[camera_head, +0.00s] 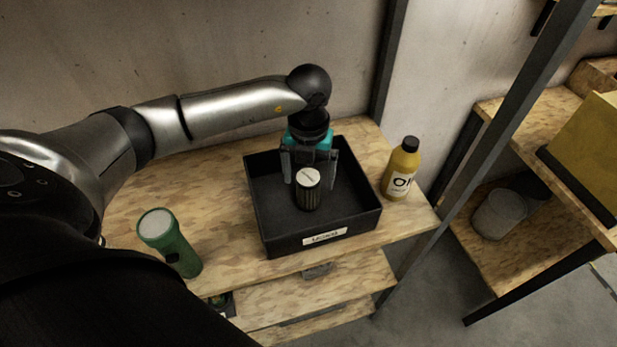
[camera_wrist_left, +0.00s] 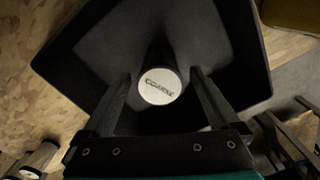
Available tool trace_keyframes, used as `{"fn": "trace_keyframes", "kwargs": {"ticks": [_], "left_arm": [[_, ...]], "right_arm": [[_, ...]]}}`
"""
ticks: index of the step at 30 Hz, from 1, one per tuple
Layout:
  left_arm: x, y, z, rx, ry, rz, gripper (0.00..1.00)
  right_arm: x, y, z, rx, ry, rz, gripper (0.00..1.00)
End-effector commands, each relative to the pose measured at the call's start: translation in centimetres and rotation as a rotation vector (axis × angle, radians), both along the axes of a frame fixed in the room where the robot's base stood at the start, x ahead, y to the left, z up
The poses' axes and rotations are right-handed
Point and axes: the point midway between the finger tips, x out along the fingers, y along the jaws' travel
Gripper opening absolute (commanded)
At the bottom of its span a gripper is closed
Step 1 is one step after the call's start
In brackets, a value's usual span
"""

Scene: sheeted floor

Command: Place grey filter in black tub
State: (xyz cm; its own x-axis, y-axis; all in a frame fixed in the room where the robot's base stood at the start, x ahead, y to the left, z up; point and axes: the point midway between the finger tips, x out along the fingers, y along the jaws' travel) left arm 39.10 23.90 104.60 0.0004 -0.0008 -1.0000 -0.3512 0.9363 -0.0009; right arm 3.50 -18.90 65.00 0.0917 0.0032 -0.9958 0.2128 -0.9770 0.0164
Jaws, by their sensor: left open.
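The grey filter (camera_head: 308,190), a short cylinder with a pale round top and dark ribbed side, is inside the black tub (camera_head: 290,243). In the left wrist view its lettered pale top (camera_wrist_left: 160,87) shows between the fingers, with the tub floor and walls (camera_wrist_left: 235,40) around it. My left gripper (camera_head: 310,180) is over the tub, reaching down into it. Its fingers (camera_wrist_left: 160,85) are open, one on each side of the filter, with gaps visible. Whether the filter's base touches the tub floor is hard to tell. My right gripper is not in view.
A yellow bottle with a black cap (camera_head: 403,168) stands right of the tub. A green flashlight (camera_head: 170,242) stands at the front left of the wooden shelf (camera_head: 225,225). A grey metal post (camera_head: 480,130) rises at the right, before another shelf with a yellow box (camera_head: 590,150).

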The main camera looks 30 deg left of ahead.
Motion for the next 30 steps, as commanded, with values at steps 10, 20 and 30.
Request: {"fn": "trace_keyframes", "kwargs": {"ticks": [10, 20, 30], "left_arm": [[0.1, 0.0, 7.5, 0.001, -0.005, -0.001, 0.95], [0.0, 0.0, 10.8, 0.001, -0.001, 0.001, 0.95], [0.0, -0.1, 10.8, -0.002, 0.0, -0.002, 0.95]], "right_arm": [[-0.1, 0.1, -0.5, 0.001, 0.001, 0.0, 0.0], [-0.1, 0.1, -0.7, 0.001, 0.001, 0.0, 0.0], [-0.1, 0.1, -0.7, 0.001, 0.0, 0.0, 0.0]]}}
